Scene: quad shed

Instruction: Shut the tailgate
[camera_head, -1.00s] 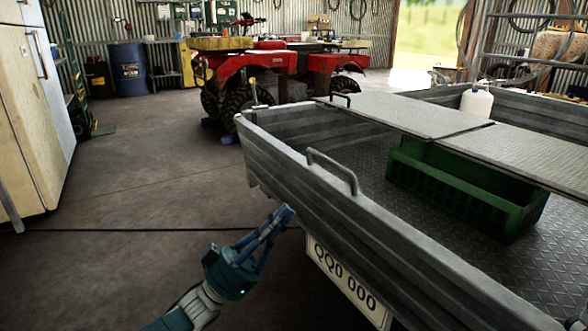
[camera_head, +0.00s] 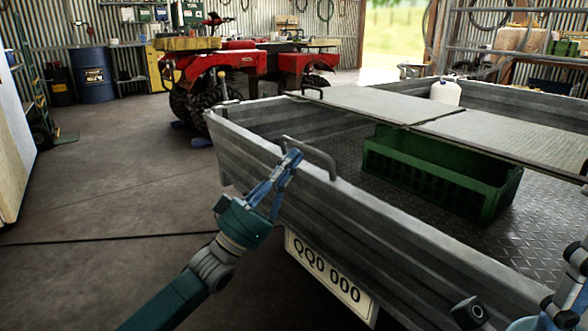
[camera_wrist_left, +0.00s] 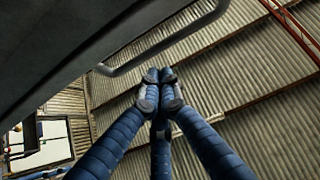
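The tailgate (camera_head: 262,178) is the grey ribbed metal panel at the near end of the trailer. It stands about upright, with a U-shaped handle (camera_head: 318,157) on its top edge. I cannot tell whether it is latched. My left gripper (camera_head: 291,160) is at the outer side of the tailgate, near the handle's left end. Its blue fingers are together and empty in the left wrist view (camera_wrist_left: 158,78), where the handle bar (camera_wrist_left: 165,43) passes just beyond them, not between them. My right gripper (camera_head: 572,290) is partly in view at the lower right edge, cut off by the frame.
A green crate (camera_head: 440,188) stands on the trailer bed (camera_head: 345,165) under grey boards (camera_head: 375,105). A white bottle (camera_head: 446,92) stands behind. A number plate (camera_head: 327,271) sits below the tailgate. A red quad (camera_head: 240,68) is parked beyond. The floor at left is clear.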

